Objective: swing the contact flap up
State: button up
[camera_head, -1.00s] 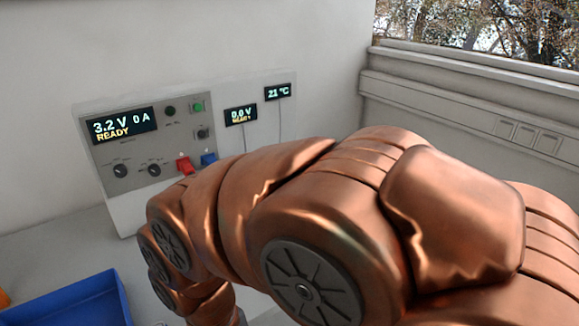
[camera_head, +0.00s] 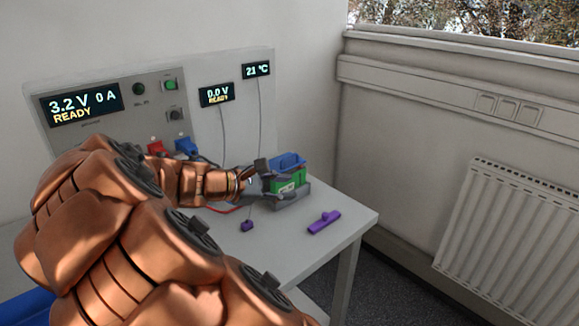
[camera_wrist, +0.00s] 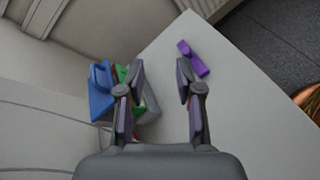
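A small fixture with a grey base (camera_head: 292,198) and a green block (camera_head: 290,181) stands near the table's far right part. A blue part with a raised handle (camera_head: 288,160), apparently the contact flap, is at its back; its exact angle is hard to tell. In the wrist view the blue part (camera_wrist: 101,92) lies left of my gripper (camera_wrist: 161,75), with the green block (camera_wrist: 122,73) partly hidden by the left finger. My gripper also shows in the head view (camera_head: 263,174), close beside the fixture. Its fingers are wide apart with nothing between them; contact with the fixture cannot be told.
The cycler panel (camera_head: 150,100) stands behind with red and blue connectors and cables. A wall and radiator (camera_head: 510,240) are at right. The front right of the table is clear.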

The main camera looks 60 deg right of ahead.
aim_at(282, 160)
jog(key=w+d+n+h+b, duration=0.1)
jog(key=w+d+n, duration=0.1)
jog(key=w, duration=0.1)
jog(key=w+d+n+h, duration=0.2)
jog(key=w, duration=0.1)
jog(key=w+d+f+n+h+b, duration=0.1)
jog(key=w+d+n, duration=0.1)
jog(key=w+d, duration=0.1)
jog(key=shift+w+d+f+n+t+h+b, duration=0.1)
jog(key=shift+w+n+t+h+b, duration=0.2)
jog(key=shift+t+h, duration=0.1)
jog(key=shift+p+x, duration=0.3)
jog(key=shift+x, duration=3.6)
grip_shut()
